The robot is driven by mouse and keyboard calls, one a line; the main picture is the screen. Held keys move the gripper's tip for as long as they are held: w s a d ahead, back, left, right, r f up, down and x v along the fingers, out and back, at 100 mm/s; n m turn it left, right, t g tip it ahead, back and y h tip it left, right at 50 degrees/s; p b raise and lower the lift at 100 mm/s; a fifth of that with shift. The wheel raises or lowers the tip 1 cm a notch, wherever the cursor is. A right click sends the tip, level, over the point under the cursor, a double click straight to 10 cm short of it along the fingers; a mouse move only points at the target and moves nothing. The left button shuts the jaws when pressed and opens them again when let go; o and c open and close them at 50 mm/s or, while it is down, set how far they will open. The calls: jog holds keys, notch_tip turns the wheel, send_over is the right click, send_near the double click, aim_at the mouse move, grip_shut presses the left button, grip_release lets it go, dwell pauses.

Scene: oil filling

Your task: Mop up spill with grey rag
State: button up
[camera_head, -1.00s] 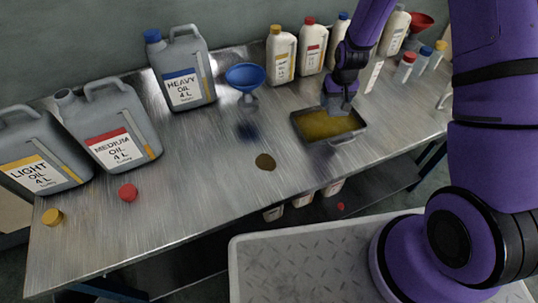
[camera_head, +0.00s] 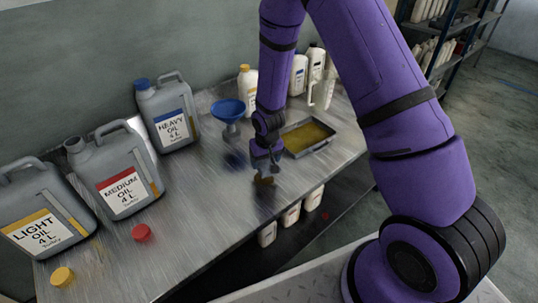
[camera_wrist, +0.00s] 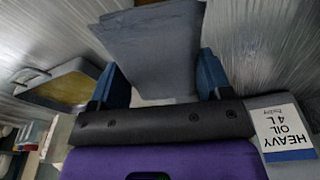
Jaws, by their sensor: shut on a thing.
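In the head view the rag is too small and dark to make out clearly. Whether the rag touches the spill I cannot tell.
A metal tray (camera_head: 313,150) of yellow oil sits right of my gripper. A blue funnel (camera_head: 229,112) and the heavy oil can (camera_head: 168,115) stand behind left. Medium (camera_head: 118,172) and light oil cans (camera_head: 42,218) stand farther left, with red (camera_head: 141,232) and yellow caps (camera_head: 62,277) before them.

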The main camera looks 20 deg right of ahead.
jog(key=shift+s+a+f, duration=0.25)
jog(key=shift+a, duration=0.15)
jog(key=shift+f, duration=2.4)
jog(key=shift+f, duration=0.4)
